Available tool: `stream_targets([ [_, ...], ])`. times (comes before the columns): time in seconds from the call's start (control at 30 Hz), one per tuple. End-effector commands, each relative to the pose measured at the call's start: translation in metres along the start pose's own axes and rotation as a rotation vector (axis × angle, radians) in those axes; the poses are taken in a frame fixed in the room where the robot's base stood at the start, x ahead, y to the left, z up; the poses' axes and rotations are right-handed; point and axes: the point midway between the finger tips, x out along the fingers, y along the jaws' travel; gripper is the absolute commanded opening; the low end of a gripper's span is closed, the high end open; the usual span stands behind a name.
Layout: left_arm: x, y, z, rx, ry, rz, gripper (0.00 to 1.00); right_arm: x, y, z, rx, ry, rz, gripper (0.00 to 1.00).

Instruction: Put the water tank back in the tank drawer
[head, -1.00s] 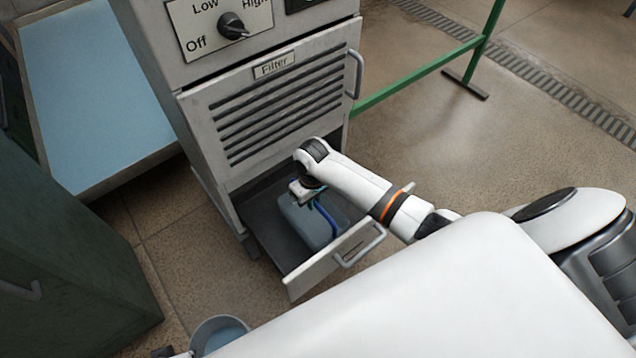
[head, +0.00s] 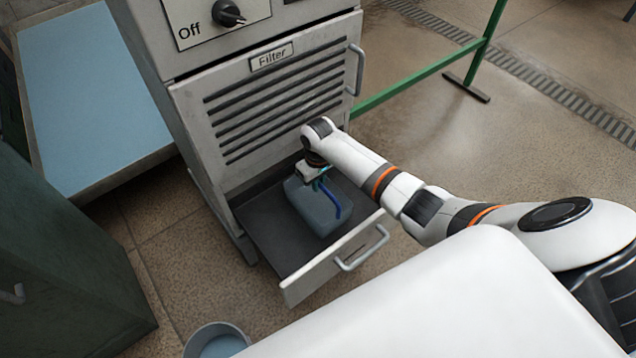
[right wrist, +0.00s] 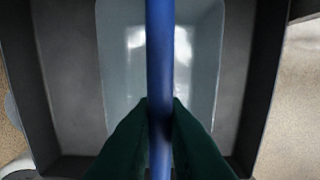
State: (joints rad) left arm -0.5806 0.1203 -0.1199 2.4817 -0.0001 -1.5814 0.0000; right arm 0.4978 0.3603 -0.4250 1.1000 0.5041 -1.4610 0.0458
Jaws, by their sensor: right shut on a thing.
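The water tank (head: 309,208) is a grey-blue box with a blue handle (head: 337,203). It is inside the outline of the open tank drawer (head: 265,235), toward its right side in the head view. My right gripper (head: 319,180) is above the tank, shut on the handle. In the right wrist view, the dark green fingers (right wrist: 160,115) close on the blue handle (right wrist: 160,50), with the tank (right wrist: 120,75) below and the drawer walls around it. I cannot tell whether the tank touches the drawer floor. My left gripper is not in view.
The drawer front (head: 310,278) with its grey handle is pulled out below the filter panel (head: 275,100). A bucket (head: 215,338) stands on the floor at the bottom. A dark green cabinet (head: 60,260) is at left. A green rail (head: 420,75) stands behind at right.

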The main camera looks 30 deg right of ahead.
Motion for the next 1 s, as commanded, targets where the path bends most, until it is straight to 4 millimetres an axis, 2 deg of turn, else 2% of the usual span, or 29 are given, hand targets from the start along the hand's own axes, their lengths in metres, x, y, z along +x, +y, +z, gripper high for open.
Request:
stream_targets([
  [0.2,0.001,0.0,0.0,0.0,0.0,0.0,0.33,0.003,0.0,0.0,0.001,0.0,0.0,0.0],
  [0.23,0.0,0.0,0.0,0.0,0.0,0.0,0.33,0.002,0.0,0.0,0.001,0.0,0.0,0.17],
  [0.33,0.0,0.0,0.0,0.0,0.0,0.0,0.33,0.002,0.0,0.0,0.001,0.0,0.0,0.33],
  [0.67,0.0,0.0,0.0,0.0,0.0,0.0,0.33,0.0,0.0,0.0,0.0,0.0,-0.001,0.34],
  [0.77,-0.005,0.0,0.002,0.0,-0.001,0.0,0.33,-0.011,0.0,0.0,0.0,-0.002,0.0,0.34],
  [0.9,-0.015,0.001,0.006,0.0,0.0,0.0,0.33,-0.039,-0.001,0.0,0.001,-0.002,-0.001,0.34],
  [0.93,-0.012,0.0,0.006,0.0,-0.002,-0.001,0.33,-0.042,-0.001,0.0,0.001,-0.002,0.0,0.34],
  [1.0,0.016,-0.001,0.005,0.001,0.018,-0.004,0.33,-0.053,0.0,0.0,0.001,-0.001,0.0,0.34],
])
